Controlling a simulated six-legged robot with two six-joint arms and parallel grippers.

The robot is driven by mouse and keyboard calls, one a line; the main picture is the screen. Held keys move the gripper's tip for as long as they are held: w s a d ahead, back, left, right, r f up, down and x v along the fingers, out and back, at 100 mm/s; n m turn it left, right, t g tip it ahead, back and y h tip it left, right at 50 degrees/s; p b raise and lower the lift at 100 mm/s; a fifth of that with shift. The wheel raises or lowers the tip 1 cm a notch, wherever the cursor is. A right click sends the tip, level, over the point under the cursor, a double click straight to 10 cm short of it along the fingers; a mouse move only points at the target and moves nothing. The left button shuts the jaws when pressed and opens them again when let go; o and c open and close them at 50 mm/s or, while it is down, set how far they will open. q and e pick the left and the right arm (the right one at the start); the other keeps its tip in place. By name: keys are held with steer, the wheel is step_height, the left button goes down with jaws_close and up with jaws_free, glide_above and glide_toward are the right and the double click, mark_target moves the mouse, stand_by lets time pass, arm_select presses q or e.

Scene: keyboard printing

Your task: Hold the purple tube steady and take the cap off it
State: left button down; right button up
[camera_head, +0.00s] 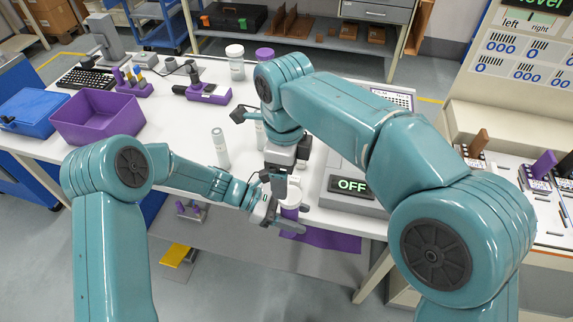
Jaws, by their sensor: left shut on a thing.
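The purple tube (289,214) stands upright near the front edge of the white table, partly hidden by my grippers. My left gripper (285,217) reaches in from the left and is shut on the tube's body. My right gripper (283,184) points down from above, right over the top of the tube. Its fingers are partly hidden, so I cannot tell whether they are open or touch the cap. The cap is not clearly visible.
A pale tube (220,148) stands left of my grippers. A purple bin (97,135) and blue box (35,112) are at the left. A device with an OFF display (352,186) is on the right. A purple mat (335,239) lies at the front edge.

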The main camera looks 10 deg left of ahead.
glide_above(289, 215)
steer(key=w+a, duration=0.1)
steer(key=w, duration=0.1)
step_height(289, 215, down, 7)
steer(key=shift+r, duration=0.1)
steer(key=c, duration=1.1)
steer(key=n, duration=0.3)
steer(key=shift+s+n, duration=0.2)
steer(key=shift+n, duration=0.1)
steer(key=o, duration=1.2)
